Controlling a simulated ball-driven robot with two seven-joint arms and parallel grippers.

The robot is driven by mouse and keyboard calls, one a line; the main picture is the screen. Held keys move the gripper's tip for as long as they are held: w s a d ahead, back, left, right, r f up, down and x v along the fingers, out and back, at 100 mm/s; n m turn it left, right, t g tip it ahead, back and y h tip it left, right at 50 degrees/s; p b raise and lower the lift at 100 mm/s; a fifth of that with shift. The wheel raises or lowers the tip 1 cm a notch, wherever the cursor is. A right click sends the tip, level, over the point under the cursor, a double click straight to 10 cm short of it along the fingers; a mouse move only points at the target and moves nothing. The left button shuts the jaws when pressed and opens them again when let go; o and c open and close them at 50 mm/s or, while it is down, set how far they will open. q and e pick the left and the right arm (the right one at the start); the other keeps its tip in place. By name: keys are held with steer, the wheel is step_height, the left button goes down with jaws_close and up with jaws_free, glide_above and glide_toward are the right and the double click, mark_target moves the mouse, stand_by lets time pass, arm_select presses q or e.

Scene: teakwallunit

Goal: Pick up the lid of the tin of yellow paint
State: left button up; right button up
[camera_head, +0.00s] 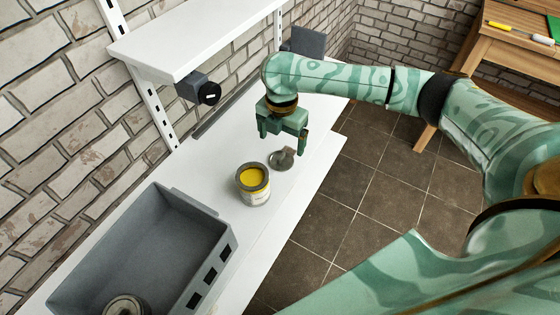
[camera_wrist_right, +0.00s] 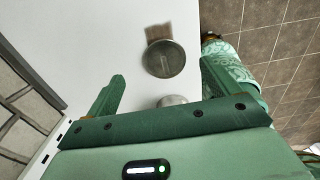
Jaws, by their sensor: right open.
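The open tin of yellow paint (camera_head: 257,197) stands upright on the white worktop in the head view. A round grey metal lid (camera_head: 281,160) lies on the worktop just behind and to the right of the tin. My right gripper (camera_head: 282,142) is open and empty above the lid, fingers pointing down. In the right wrist view a dark grey disc (camera_wrist_right: 166,60) that looks like the lid lies ahead, between and beyond the fingers (camera_wrist_right: 162,82). A paler grey round thing (camera_wrist_right: 172,100) there is partly hidden by my gripper; I cannot tell what it is. My left gripper is not in view.
A grey crate (camera_head: 213,238) with a round metal thing (camera_head: 123,306) inside stands at the front left. A white shelf (camera_head: 190,40) overhangs the worktop (camera_head: 222,150); a dark device (camera_head: 190,87) is beneath it. A wooden desk (camera_head: 505,50) stands at the far right.

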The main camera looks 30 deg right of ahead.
mark_target(283, 154)
steer(key=f+b, duration=0.2)
steer(key=f, duration=0.1)
steer(key=f+b, duration=0.1)
steer(key=f, duration=0.1)
steer(key=shift+s+f, duration=0.2)
steer(key=shift+s, duration=0.1)
steer(key=shift+r, duration=0.2)
steer(key=c, duration=1)
steer(key=shift+r, duration=0.1)
steer(key=shift+c, duration=0.2)
